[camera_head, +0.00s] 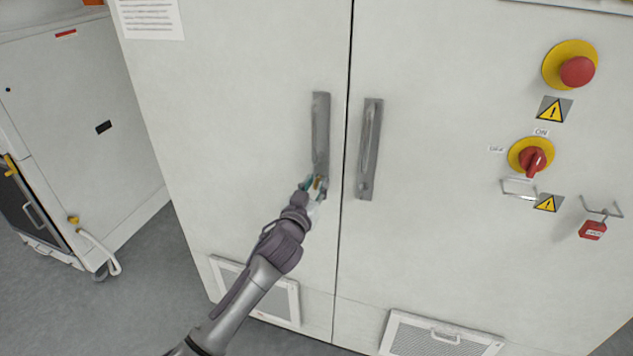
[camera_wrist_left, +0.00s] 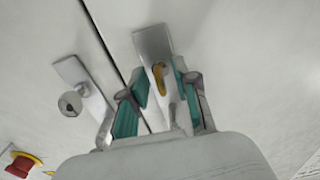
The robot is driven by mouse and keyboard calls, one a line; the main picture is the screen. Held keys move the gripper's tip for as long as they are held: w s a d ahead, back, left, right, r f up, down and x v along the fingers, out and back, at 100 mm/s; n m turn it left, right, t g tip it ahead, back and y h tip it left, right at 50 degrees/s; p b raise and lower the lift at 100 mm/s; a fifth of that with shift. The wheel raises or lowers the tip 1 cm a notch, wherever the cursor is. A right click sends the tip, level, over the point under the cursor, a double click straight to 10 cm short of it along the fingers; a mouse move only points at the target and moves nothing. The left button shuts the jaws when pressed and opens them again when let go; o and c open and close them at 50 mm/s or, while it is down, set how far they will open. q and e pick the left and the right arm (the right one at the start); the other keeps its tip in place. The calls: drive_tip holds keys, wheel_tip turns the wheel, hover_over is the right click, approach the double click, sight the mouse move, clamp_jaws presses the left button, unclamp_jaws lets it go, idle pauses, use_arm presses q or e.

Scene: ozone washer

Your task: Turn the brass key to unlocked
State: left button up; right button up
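The brass key (camera_wrist_left: 159,78) sits at the lower end of the grey handle plate (camera_head: 320,130) on the left cabinet door. In the head view the key is small and mostly hidden by my gripper. My left gripper (camera_head: 316,188) is at the bottom of that handle. In the left wrist view my left gripper (camera_wrist_left: 160,98) has its teal-padded fingers apart, one on each side of the key, with gaps visible between pads and key. I cannot tell the key's exact turn position. My right gripper is in neither view.
A second handle (camera_head: 369,150) is close by on the right door. Further right are a red emergency button (camera_head: 577,71), a red rotary switch (camera_head: 533,161) and a red padlock (camera_head: 592,229). A white cart (camera_head: 85,120) stands at left.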

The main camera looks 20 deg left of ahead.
use_arm(q)
drive_tip(key=shift+w, duration=0.45)
clamp_jaws()
drive_tip(key=shift+m, duration=0.4)
drive_tip(key=m+p, duration=0.1)
drive_tip(key=m, duration=0.7)
drive_tip(key=shift+m+p, duration=0.3)
drive_tip(key=shift+p, duration=0.1)
drive_tip(key=m, duration=0.4)
drive_tip(key=shift+p, duration=0.4)
drive_tip(key=shift+m+p, duration=0.35)
drive_tip(key=shift+m, duration=1.85)
